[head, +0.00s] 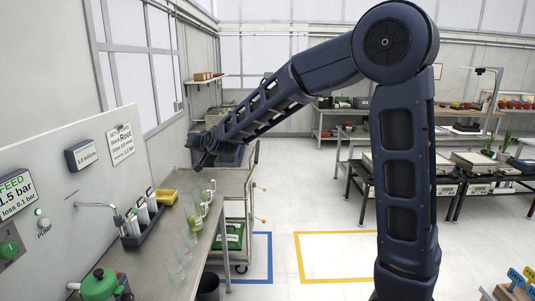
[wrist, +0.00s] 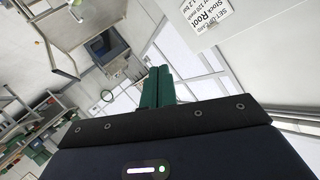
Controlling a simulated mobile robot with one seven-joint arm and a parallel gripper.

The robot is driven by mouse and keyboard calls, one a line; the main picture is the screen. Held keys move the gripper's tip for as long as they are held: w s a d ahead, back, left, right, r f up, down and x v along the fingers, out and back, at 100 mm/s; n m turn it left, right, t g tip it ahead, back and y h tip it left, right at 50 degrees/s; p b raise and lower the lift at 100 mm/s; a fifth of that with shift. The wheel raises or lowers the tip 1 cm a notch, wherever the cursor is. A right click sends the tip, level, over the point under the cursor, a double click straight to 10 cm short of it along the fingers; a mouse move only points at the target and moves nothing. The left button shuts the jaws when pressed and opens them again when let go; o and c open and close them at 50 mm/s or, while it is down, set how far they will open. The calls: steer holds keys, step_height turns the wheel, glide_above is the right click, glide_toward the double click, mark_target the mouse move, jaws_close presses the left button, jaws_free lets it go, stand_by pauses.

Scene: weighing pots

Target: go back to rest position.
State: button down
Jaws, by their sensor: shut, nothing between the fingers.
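My gripper (head: 199,160) is at the end of my dark blue arm, raised above the far end of the steel bench on the left in the head view. In the wrist view, its two green fingers (wrist: 157,86) lie side by side and shut, with nothing held. The arm reaches out to the left from its upright part, and the gripper is apart from everything on the bench.
The steel bench (head: 204,245) carries a yellow tray (head: 168,196), several clear beakers and jugs, a dark rack (head: 143,224) of white bottles and a green pot (head: 100,286). A wheeled cart (head: 236,214) stands behind it. Yellow-marked floor (head: 335,258) is clear.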

steer(key=s+d+r+g+h, duration=0.1)
steer(key=s+d+h, duration=0.15)
steer(key=d, duration=1.35)
steer(key=s+d+r+g+h, duration=0.1)
steer(key=s+d+h, duration=0.15)
steer(key=d, duration=1.45)
steer(key=s+d+f+m+g+h, duration=0.1)
steer(key=s+d+f+g+h, duration=0.1)
steer(key=s+d, duration=0.8)
steer(key=s+d+f+m+g+h, duration=0.1)
steer(key=s+d+f, duration=0.3)
steer(key=s+d, duration=0.6)
steer(key=shift+s+d+f+m+g+h, duration=0.25)
steer(key=shift+d+m+g+h, duration=0.15)
steer(key=shift+d+g+h, duration=0.3)
